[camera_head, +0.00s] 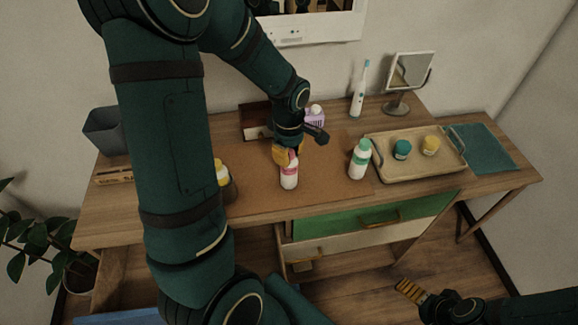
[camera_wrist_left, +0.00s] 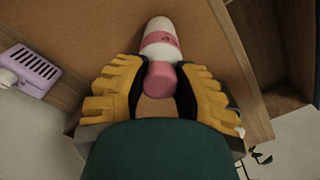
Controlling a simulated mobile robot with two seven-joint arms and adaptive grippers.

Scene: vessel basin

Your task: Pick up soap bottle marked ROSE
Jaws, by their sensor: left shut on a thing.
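A white bottle with a pink label (camera_head: 289,178) stands upright on the desk's brown mat. In the left wrist view its pink cap and white body (camera_wrist_left: 160,48) lie between my yellow fingers; the label's word is too small to read. My left gripper (camera_head: 287,155) comes down from above and is shut on this bottle near its top. A white bottle with a green cap (camera_head: 359,160) stands to the right. A yellow-capped bottle (camera_head: 222,172) is to the left, partly hidden by my arm. My right gripper (camera_head: 411,291) is low at the right, away from the desk.
A tray (camera_head: 436,167) with a teal jar (camera_head: 402,149) and a yellow jar (camera_head: 431,145) is at the right. A toothbrush (camera_head: 359,90), a mirror (camera_head: 408,75) and a lilac holder (camera_head: 316,116) stand behind. A green drawer (camera_head: 350,220) is below the front edge.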

